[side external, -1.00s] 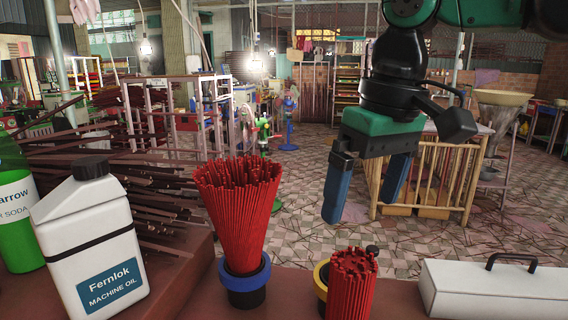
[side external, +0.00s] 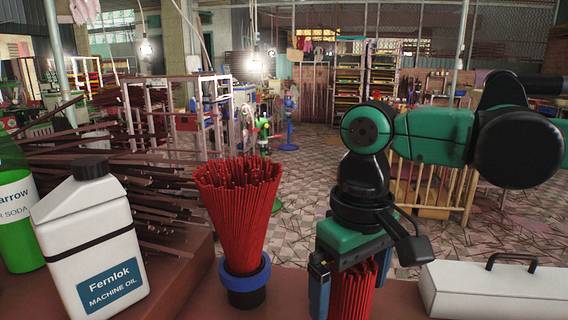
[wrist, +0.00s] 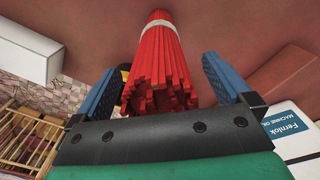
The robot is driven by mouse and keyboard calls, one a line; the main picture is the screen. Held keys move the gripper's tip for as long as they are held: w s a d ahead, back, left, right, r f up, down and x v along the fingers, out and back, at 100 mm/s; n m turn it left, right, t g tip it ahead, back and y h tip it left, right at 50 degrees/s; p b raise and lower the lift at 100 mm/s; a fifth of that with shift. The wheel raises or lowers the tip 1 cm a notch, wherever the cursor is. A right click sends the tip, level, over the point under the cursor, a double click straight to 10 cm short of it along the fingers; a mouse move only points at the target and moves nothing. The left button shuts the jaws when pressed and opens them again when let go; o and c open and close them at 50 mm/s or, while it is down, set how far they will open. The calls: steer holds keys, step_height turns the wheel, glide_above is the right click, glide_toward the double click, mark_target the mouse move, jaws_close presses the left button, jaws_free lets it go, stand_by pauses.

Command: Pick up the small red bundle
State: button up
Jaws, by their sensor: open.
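The small red bundle (side external: 352,291) stands on the table toward the right in the side view, partly hidden behind my gripper. In the wrist view the red bundle (wrist: 156,60) is a cluster of red sticks with a pale band around it. My gripper (side external: 350,301) is open and pointing down, with its blue fingers on either side of the bundle. In the wrist view the fingers of my gripper (wrist: 162,85) stand apart with the bundle's stick ends between them. A gap shows between the bundle and the fingers there.
A larger flared red bundle (side external: 238,210) stands in a blue-rimmed black holder (side external: 245,283) to the left. A white machine oil jug (side external: 88,240) and a green bottle (side external: 18,220) stand at far left. A white box with a black handle (side external: 485,292) is at right.

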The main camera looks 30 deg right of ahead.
steer(key=shift+f, duration=0.35)
jaws_close()
steer(key=shift+r, duration=0.15)
step_height(320, 180, up, 10)
steer(key=shift+f, duration=0.1)
stand_by(0.6)
